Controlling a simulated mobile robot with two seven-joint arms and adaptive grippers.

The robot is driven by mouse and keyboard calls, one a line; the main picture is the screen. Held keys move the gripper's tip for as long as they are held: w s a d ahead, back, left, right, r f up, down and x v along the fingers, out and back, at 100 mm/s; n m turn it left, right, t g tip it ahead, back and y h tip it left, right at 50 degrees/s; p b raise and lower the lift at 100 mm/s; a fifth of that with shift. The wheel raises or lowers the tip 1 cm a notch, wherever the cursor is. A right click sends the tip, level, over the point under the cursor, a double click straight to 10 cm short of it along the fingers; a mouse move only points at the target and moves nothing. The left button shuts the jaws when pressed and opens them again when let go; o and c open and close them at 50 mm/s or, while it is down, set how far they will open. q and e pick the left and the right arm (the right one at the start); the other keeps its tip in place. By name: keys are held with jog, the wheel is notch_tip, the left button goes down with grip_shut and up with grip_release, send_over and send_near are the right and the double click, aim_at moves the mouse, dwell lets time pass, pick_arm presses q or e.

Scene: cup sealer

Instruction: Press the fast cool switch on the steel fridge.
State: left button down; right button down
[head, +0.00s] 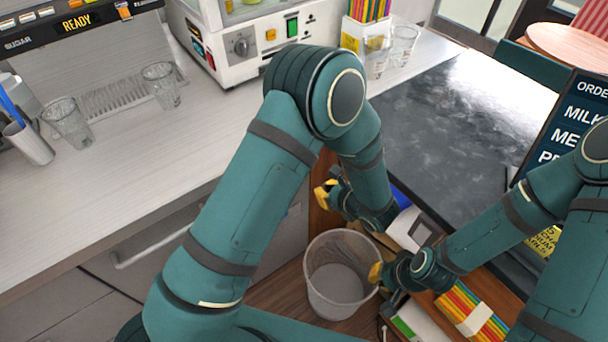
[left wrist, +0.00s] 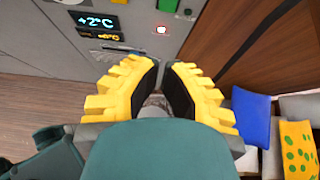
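In the left wrist view, the steel fridge front (left wrist: 60,45) fills the upper left. It carries a blue +2°C display (left wrist: 98,20), an amber display (left wrist: 100,34), a small red-lit mark (left wrist: 162,30) and a green-lit part (left wrist: 168,5) at the top edge. No label is readable, so I cannot tell which is the fast cool switch. My left gripper (left wrist: 160,70) points toward the panel below these; its yellow fingertips are slightly apart with nothing seen gripped. In the head view it (head: 328,194) is low beside the counter. My right gripper (head: 378,271) is beside the bin, its fingers mostly hidden.
A clear bin (head: 338,285) stands on the wood floor below my left gripper. The white counter (head: 130,170) with glasses is at left, a dark countertop (head: 440,130) at right. Stacked coloured items (head: 470,310) lie near my right gripper. A blue block (left wrist: 250,115) shows in the left wrist view.

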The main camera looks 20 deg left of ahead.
pick_arm(q)
jog(key=a+r+b+x, duration=0.1)
jog(key=x, duration=1.2)
jog(key=shift+w, duration=0.4)
jog(key=shift+a, duration=0.15)
jog(key=shift+b, duration=0.3)
jog(key=shift+w+a+y+b, duration=0.25)
jog(key=shift+a+y+b, duration=0.1)
jog(key=shift+b, duration=0.6)
